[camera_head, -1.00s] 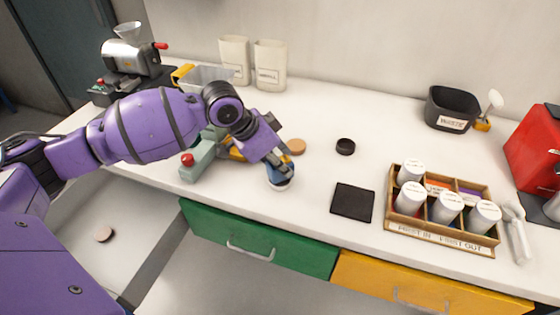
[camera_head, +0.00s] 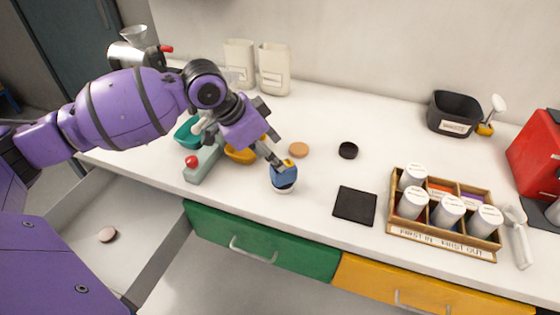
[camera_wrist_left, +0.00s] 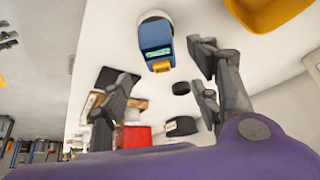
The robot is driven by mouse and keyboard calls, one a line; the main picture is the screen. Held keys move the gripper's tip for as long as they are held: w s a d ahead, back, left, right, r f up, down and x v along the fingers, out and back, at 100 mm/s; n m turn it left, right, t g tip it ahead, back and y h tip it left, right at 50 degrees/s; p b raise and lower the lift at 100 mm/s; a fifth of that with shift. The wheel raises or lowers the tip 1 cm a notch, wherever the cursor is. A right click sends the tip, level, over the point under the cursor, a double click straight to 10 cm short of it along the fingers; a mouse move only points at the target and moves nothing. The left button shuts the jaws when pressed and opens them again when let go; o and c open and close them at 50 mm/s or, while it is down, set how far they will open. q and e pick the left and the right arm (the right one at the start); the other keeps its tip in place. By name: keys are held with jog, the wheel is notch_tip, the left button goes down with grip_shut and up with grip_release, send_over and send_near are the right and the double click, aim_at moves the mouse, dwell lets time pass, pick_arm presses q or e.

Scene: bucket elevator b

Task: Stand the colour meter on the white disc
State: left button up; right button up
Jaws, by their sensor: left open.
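The colour meter (camera_head: 284,173) is a small blue device with a yellow-orange top. It stands upright on the white disc (camera_head: 283,191) near the front edge of the bench. The disc is mostly covered by the meter. In the left wrist view the meter (camera_wrist_left: 157,42) shows its lit screen, with the white disc (camera_wrist_left: 151,16) at its base. My left gripper (camera_head: 271,131) is open and empty, above and behind the meter to the left. Its spread fingers also show in the left wrist view (camera_wrist_left: 160,86), apart from the meter.
A black square mat (camera_head: 354,206) lies right of the meter, with a wooden box (camera_head: 440,243) of white-lidded jars beyond. A cork disc (camera_head: 299,150) and black ring (camera_head: 348,150) lie behind. A green scale (camera_head: 203,165) stands left. An open drawer (camera_head: 150,262) is at front left.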

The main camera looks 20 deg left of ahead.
pick_arm(q)
jog(key=v, duration=0.5)
jog(key=shift+s+a+r, duration=0.1)
jog(key=shift+r, duration=0.05)
